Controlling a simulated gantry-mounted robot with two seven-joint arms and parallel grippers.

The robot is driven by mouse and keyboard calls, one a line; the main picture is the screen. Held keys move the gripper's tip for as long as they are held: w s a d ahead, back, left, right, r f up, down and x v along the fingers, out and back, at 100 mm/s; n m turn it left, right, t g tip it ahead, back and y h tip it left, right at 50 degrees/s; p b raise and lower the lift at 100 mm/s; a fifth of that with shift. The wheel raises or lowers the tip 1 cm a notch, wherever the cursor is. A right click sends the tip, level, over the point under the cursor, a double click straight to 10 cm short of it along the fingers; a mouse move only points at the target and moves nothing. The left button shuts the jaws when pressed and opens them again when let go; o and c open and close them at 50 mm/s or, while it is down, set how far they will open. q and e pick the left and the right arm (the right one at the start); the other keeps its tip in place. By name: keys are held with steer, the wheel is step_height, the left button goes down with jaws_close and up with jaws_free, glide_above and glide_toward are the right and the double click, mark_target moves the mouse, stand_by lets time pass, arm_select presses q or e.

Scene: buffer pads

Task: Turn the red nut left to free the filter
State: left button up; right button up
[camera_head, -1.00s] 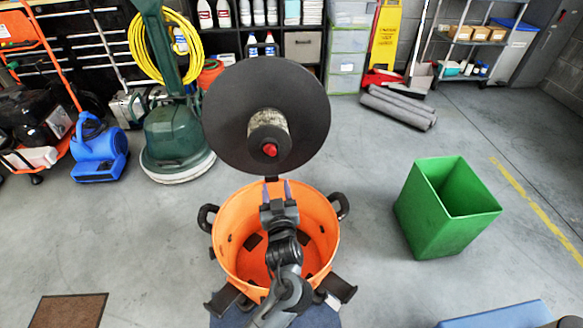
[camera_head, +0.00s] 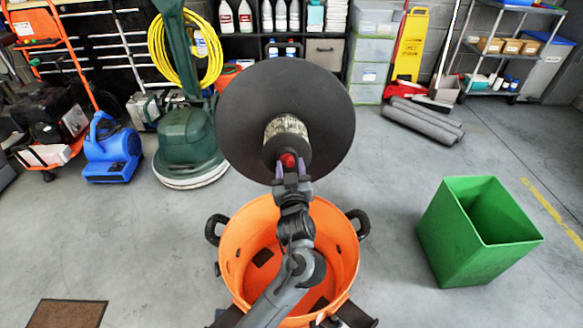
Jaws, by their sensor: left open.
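The red nut (camera_head: 288,160) sits at the centre of the filter's near end. The filter (camera_head: 286,133) is a pale, dirty cylinder with a dark end, fixed on the underside of a large black disc (camera_head: 325,100). The disc stands tilted above an orange drum (camera_head: 347,250) with black handles. My left gripper (camera_head: 290,171) is raised to the nut from below, with its two purple fingertips apart on either side of the nut's lower part. I cannot tell whether they touch it. My right gripper is not in view.
A green open bin (camera_head: 455,240) stands on the floor to the right. A green floor machine (camera_head: 188,140) and a blue blower (camera_head: 112,150) stand at the left. Rolled grey mats (camera_head: 422,118) lie at the back right.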

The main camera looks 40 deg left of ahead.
arm_select(q)
steer(key=shift+c, duration=0.3)
steer(key=shift+c, duration=1.1)
jaws_close()
steer(key=shift+r+n+p, duration=0.15)
steer(key=shift+n+p, duration=0.15)
steer(key=shift+p, duration=0.15)
steer(key=shift+n+p, duration=0.3)
steer(key=shift+n, duration=0.2)
steer(key=shift+o, duration=1.4)
jaws_free()
steer(key=shift+f, duration=0.2)
